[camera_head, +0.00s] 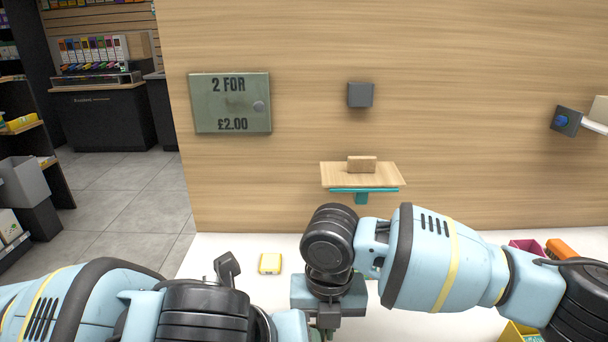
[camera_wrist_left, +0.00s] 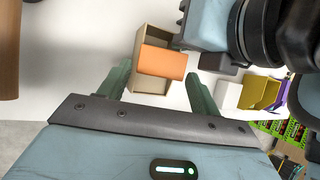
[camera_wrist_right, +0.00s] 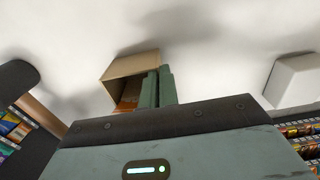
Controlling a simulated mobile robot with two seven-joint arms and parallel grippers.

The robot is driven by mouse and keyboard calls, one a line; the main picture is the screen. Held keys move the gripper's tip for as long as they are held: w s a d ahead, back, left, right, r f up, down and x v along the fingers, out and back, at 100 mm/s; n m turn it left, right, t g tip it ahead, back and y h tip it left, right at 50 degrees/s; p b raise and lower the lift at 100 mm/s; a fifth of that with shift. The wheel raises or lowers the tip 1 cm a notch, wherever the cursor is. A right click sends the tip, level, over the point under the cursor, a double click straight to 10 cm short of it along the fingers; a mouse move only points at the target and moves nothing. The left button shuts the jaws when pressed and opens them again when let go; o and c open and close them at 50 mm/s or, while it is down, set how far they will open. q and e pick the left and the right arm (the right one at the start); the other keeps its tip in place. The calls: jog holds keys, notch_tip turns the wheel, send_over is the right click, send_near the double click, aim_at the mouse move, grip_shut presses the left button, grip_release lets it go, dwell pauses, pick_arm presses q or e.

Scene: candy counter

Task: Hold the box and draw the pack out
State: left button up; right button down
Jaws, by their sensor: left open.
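The open cardboard box (camera_wrist_left: 149,36) stands on the white counter, with an orange pack (camera_wrist_left: 163,62) in its opening. My left gripper (camera_wrist_left: 160,88) is open, its fingers apart on either side of the box and pack, holding neither. In the right wrist view the box (camera_wrist_right: 131,65) and part of the pack (camera_wrist_right: 128,104) show beside my right gripper (camera_wrist_right: 159,85). Its fingers are close together at the right wall of the box and look shut on it. In the head view my arms hide the box and pack.
A yellow item (camera_head: 270,263) lies on the counter. A small wooden shelf (camera_head: 340,175) holds a wooden block (camera_head: 362,164) on the wall. A pink container (camera_head: 526,246) and a yellow container (camera_head: 515,333) stand at the right.

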pick_arm(q)
jog(key=shift+x, duration=0.95)
jog(key=c, duration=0.6)
jog(key=shift+o, duration=0.2)
jog(key=shift+r, duration=0.2)
jog(key=shift+a+r, duration=0.45)
jog(key=shift+r, duration=0.85)
jog(key=shift+a+r, duration=0.4)
jog(key=shift+r, duration=0.85)
jog(key=shift+a+r, duration=0.45)
jog(key=shift+r, duration=0.85)
pick_arm(e)
jog(key=c, duration=2.1)
grip_release()
jog(key=o, duration=0.3)
